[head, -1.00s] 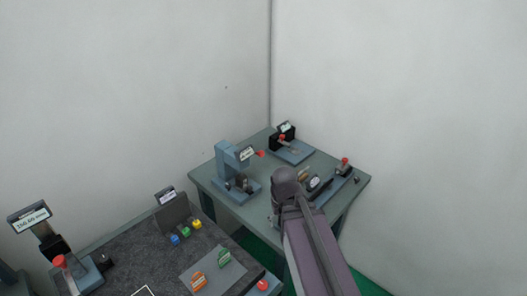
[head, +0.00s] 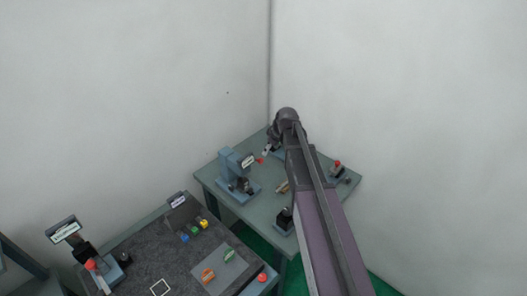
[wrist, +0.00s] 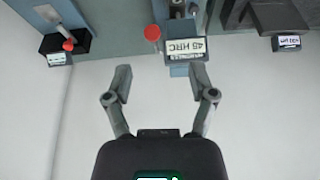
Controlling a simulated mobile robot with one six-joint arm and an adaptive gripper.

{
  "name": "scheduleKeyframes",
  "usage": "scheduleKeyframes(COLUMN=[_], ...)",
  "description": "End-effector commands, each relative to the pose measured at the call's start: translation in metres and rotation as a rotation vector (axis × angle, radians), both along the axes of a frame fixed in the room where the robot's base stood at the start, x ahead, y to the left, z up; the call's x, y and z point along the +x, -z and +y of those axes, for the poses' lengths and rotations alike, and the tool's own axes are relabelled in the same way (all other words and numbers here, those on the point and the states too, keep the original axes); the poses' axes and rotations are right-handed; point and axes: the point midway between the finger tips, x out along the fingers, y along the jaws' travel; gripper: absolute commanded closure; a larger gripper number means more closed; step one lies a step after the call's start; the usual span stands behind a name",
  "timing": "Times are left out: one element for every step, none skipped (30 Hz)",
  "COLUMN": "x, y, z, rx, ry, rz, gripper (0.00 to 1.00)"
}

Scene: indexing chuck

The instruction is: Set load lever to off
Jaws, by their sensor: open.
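A blue-grey hardness tester (head: 229,168) stands on the far green-grey table, with a display reading 45 HRC (wrist: 186,50) in the wrist view. A red ball knob (wrist: 152,33) sits beside that display; it also shows in the head view (head: 259,160). A black unit (wrist: 80,42) with a red-tipped lever (wrist: 69,45) is at upper left in the wrist view. Neither lever carries a readable load or off marking. My gripper (wrist: 160,76) is open and empty, with its fingers apart below the display and the knob in the wrist view.
The far table (head: 217,189) also holds a red-knobbed device (head: 337,167) at right. The nearer dark bench (head: 150,255) carries coloured blocks (head: 195,231), orange and green pieces, and a display stand (head: 62,230). White walls close in behind the far table.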

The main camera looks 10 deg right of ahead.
Motion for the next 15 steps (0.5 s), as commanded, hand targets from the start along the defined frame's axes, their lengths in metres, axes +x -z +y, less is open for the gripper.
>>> scheduleKeyframes(x=[0.009,0.012,0.015,0.017,0.018,0.020,0.020,0.021,0.021,0.021,0.021,0.020,0.020,0.020,0.020], y=[-0.011,-0.013,-0.015,-0.016,-0.017,-0.018,-0.018,-0.018,-0.018,-0.018,-0.017,-0.017,-0.017,-0.017,-0.017], z=[-0.002,-0.003,-0.004,-0.004,-0.004,-0.005,-0.005,-0.005,-0.005,-0.005,-0.005,-0.005,-0.005,-0.005,-0.004], rx=[0.000,0.001,0.000,0.001,0.001,0.001,0.001,0.001,0.002,0.001,0.001,0.001,0.001,0.001,0.001], ry=[-0.013,-0.020,-0.030,-0.034,-0.038,-0.041,-0.044,-0.046,-0.047,-0.048,-0.048,-0.048,-0.047,-0.047,-0.047], rz=[-0.011,-0.017,-0.025,-0.029,-0.033,-0.036,-0.039,-0.040,-0.041,-0.041,-0.041,-0.040,-0.040,-0.040,-0.040], gripper=[0.27,0.27,0.27,0.27,0.27,0.27,0.27,0.27,0.27,0.27,0.27,0.27,0.27,0.27,0.27])
